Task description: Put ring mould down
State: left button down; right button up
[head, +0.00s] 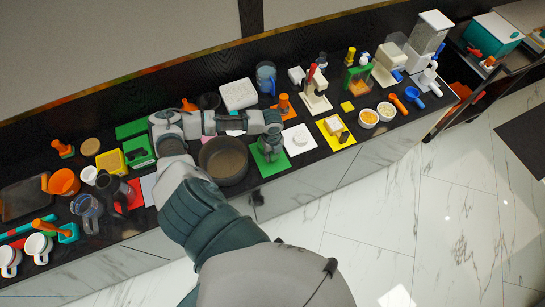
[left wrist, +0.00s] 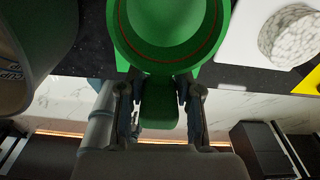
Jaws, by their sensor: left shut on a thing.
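The ring mould (left wrist: 165,50), a green round open piece with a dark red line inside and a green tab, fills the top middle of the left wrist view. My left gripper (left wrist: 160,100) is shut on its tab, one finger on each side. In the head view the mould (head: 269,150) is below my left gripper (head: 272,130), over a green mat (head: 272,168). Green mat also shows beside the mould in the left wrist view. I cannot tell whether the mould touches it. My right gripper is not in view.
A dark pot (head: 223,160) stands close left of the mould. To the right, a white mat (head: 303,149) bears a white round piece (head: 296,139), and a yellow mat (head: 343,141) lies beyond. An orange piece (head: 284,104) stands behind. The counter's front edge is close.

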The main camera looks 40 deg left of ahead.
pick_arm(q)
notch_tip(320, 180, down, 3)
jog(key=shift+a+r, duration=0.1)
jog(key=shift+f, duration=0.35)
jog(key=c, duration=0.8)
grip_release()
jog(key=shift+f, duration=0.1)
notch_tip(320, 180, up, 12)
jog(key=shift+w+a+r, duration=0.1)
jog(key=shift+w, duration=0.05)
